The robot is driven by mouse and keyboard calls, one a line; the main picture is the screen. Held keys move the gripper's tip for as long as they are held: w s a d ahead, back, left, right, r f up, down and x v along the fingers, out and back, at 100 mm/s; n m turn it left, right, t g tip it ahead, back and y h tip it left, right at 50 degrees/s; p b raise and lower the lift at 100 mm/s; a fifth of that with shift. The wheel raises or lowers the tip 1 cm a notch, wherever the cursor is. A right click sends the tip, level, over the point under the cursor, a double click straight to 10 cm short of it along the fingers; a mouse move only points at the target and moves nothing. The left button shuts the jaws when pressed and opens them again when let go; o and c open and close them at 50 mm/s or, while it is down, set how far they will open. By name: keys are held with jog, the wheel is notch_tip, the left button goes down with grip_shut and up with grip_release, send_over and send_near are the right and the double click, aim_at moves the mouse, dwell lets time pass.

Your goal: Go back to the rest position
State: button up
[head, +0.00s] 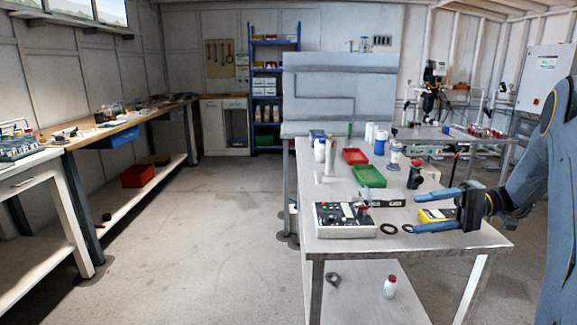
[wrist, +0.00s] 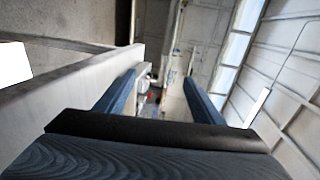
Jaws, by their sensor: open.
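My gripper (head: 432,210) is at the right in the head view, over the front right part of the metal table (head: 340,245). Its two blue fingers point left and are spread apart, with nothing between them. My blue arm comes in from the right edge. In the wrist view my gripper (wrist: 160,95) shows its two blue fingers apart, with only the distant room and wall between them.
On the table are a control box (head: 345,220), black rings (head: 389,229), a yellow meter (head: 436,215), a green tray (head: 369,176), a red tray (head: 355,156) and white bottles. A workbench (head: 110,130) lines the left wall. The floor (head: 215,220) between is clear.

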jog(key=s+a+f+m+g+h, duration=0.1)
jog(key=s+a+f+g+h, duration=0.15)
jog(key=s+a+h, duration=0.4)
jog(key=s+a+f+m+g+h, duration=0.1)
jog(key=s+a+f+h, duration=0.25)
jog(key=s+a, duration=0.55)
jog(key=s+f+n+t+h, duration=0.1)
jog(key=s+n+t+h, duration=0.1)
jog(key=s+h, duration=0.4)
jog(key=shift+s+a+f+t+p, duration=0.35)
jog(key=shift+s+t, duration=0.4)
jog(key=shift+s, duration=1.3)
jog(key=shift+r, duration=0.1)
